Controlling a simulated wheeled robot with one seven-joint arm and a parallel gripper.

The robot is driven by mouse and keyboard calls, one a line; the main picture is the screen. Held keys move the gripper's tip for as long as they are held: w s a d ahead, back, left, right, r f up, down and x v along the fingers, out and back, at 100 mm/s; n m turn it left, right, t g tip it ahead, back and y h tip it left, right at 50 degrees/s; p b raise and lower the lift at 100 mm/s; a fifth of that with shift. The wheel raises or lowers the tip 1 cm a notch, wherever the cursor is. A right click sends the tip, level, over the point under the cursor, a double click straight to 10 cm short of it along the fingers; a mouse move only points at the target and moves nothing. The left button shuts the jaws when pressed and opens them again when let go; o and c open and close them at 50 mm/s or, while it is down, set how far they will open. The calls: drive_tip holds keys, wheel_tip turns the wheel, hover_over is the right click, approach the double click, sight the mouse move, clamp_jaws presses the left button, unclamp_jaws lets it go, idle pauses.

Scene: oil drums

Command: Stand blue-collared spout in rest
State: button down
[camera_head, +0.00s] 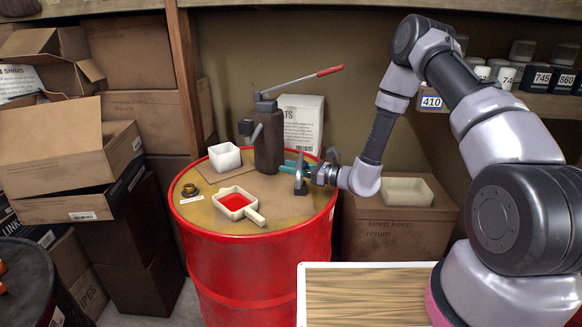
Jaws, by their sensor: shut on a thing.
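My gripper (312,174) is at the right side of the top of a red drum (262,262), reaching in from the right. It is shut on a small teal-blue piece (291,164), which looks like the collar of the spout. The spout's remaining shape is mostly hidden by the gripper and the dark pump in front of and beside it. A small grey upright with a dark foot shows at the gripper; I cannot tell whether it is the rest or a finger.
A dark pump (268,145) with a red-handled lever stands left of my gripper. A white tub (225,157), a pan of red liquid (238,204) and a brass fitting (190,190) are on the drum. A tray (407,191) sits on a carton at right. The front right drum top is clear.

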drive_tip(key=shift+f, duration=1.25)
idle(1.9)
drive_tip(key=shift+c, duration=2)
unclamp_jaws()
